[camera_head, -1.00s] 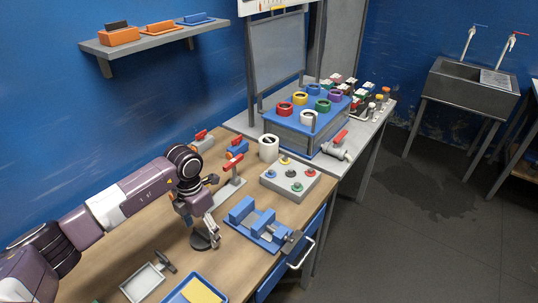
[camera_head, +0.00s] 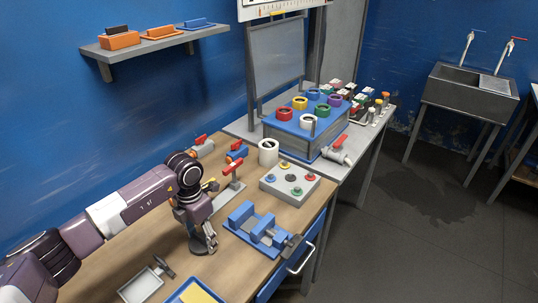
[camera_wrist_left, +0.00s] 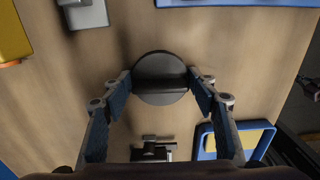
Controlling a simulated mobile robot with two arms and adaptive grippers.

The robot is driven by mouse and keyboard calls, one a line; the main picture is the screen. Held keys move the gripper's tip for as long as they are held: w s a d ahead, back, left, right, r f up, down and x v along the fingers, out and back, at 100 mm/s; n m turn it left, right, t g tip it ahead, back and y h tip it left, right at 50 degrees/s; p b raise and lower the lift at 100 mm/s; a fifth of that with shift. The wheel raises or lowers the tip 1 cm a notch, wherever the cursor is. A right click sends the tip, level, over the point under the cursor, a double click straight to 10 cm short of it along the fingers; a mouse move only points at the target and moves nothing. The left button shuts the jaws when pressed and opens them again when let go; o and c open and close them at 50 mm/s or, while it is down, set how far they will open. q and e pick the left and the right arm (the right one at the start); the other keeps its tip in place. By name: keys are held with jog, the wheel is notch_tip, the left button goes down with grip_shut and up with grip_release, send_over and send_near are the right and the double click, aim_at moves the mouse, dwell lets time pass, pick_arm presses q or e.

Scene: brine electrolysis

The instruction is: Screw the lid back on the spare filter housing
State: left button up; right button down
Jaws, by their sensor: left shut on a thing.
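A dark round lid-like disc with a raised bar across it (camera_wrist_left: 160,78) sits between the fingers of my left gripper (camera_wrist_left: 161,88) in the left wrist view. The fingers are shut on its two sides. In the head view my left gripper (camera_head: 204,246) is low over the wooden bench, and the dark disc (camera_head: 198,250) shows partly behind the fingers. I cannot tell whether the disc touches the bench. A white open-topped cylinder (camera_head: 268,153) stands farther back; I cannot tell whether it is the filter housing. My right gripper is out of view.
A blue vice (camera_head: 262,232) lies right of my left gripper. A red-handled valve stand (camera_head: 232,186) and a grey button box (camera_head: 290,184) stand behind. A blue-rimmed tray with a yellow pad (camera_head: 180,296) and a small grey tray (camera_head: 141,286) lie in front.

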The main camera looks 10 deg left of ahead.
pick_arm(q)
jog(key=shift+r+p, duration=0.3)
jog(key=shift+r, duration=0.15)
jog(key=shift+r+p, duration=0.45)
jog(key=shift+r, duration=0.3)
jog(key=shift+r+p, duration=0.8)
jog(key=shift+r, duration=0.5)
